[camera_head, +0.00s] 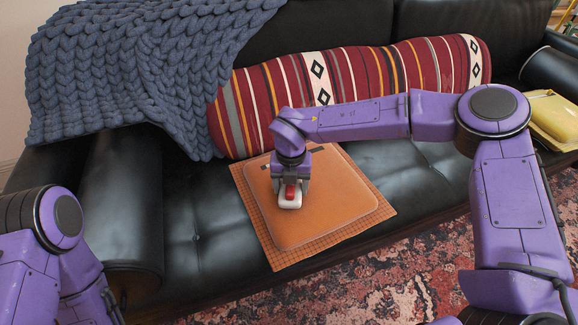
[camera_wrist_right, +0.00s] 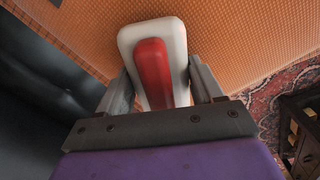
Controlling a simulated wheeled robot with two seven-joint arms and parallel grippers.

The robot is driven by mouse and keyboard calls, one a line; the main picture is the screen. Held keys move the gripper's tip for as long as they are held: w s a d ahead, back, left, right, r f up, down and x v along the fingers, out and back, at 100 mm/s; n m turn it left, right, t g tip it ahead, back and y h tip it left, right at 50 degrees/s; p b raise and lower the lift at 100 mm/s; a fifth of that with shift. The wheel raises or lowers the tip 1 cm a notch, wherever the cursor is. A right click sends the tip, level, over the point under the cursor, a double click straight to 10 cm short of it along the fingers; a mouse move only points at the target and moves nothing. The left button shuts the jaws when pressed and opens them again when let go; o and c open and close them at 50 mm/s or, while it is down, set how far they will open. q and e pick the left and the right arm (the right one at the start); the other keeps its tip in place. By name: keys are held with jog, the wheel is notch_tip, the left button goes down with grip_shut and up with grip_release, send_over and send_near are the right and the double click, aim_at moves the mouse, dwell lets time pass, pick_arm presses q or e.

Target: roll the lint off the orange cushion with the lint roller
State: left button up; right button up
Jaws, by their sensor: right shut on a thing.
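The orange cushion (camera_head: 335,205) lies flat on the black sofa seat, on top of an orange gridded cloth (camera_head: 283,256). My right gripper (camera_head: 290,188) points down over the left-middle part of the cushion. It is shut on the lint roller (camera_head: 290,203), a white piece with a red part. In the right wrist view the roller (camera_wrist_right: 181,38) sits between the two fingers (camera_wrist_right: 158,88). I cannot tell whether the roller touches the cushion. Small dark marks show near the cushion's back edge. Lint is too small to make out. My left arm shows at lower left, its gripper out of view.
A striped red bolster (camera_head: 355,80) lies behind the cushion along the backrest. A blue knitted blanket (camera_head: 130,75) covers the sofa's left back. A yellow folded item (camera_head: 553,118) is at far right. The black seat (camera_head: 195,210) left of the cushion is clear. A patterned rug (camera_head: 370,285) lies in front.

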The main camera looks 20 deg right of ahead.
notch_tip(320, 180, up, 4)
jog(key=p, duration=0.2)
jog(key=shift+f+p, duration=0.25)
jog(key=shift+p, duration=0.1)
jog(key=shift+a+r+p, duration=0.1)
jog(key=shift+r+p, duration=2.05)
jog(key=shift+r, duration=0.15)
